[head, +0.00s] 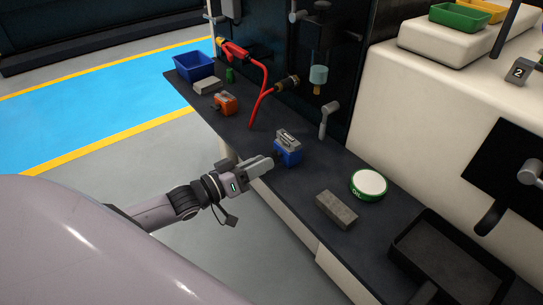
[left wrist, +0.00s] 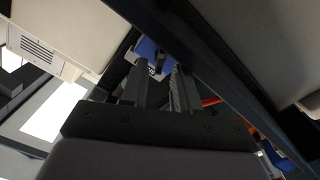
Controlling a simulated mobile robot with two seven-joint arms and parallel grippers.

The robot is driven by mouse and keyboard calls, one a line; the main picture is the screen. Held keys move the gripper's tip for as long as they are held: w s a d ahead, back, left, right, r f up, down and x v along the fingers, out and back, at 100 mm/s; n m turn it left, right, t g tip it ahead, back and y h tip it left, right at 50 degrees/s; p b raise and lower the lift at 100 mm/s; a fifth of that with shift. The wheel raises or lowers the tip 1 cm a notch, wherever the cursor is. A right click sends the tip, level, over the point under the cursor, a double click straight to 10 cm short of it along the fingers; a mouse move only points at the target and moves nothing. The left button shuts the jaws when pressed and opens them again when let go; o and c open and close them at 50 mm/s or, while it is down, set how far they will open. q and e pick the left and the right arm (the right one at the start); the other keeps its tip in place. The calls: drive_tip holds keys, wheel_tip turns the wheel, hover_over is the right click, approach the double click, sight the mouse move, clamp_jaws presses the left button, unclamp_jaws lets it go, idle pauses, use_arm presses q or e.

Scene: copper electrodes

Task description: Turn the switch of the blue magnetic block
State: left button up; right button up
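The blue magnetic block (head: 288,156) stands on the dark bench top, with a grey metal piece on its top. A small dark knob, apparently the switch (head: 277,154), sits on its side facing my left gripper. My left gripper (head: 271,161) is at the bench's front edge, just left of the block and pointing at it. My right gripper is not in view.
A grey bar (head: 336,209), a green-rimmed round tin (head: 369,185) and a black tray (head: 402,253) lie to the right. The bench edge runs below my gripper.

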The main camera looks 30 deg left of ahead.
use_arm(q)
drive_tip(key=shift+p+v, duration=1.45)
drive_tip(key=shift+v, duration=1.05)
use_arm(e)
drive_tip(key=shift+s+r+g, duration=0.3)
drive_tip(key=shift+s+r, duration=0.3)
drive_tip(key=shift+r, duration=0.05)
use_arm(q)
drive_tip(key=shift+o, duration=0.4)
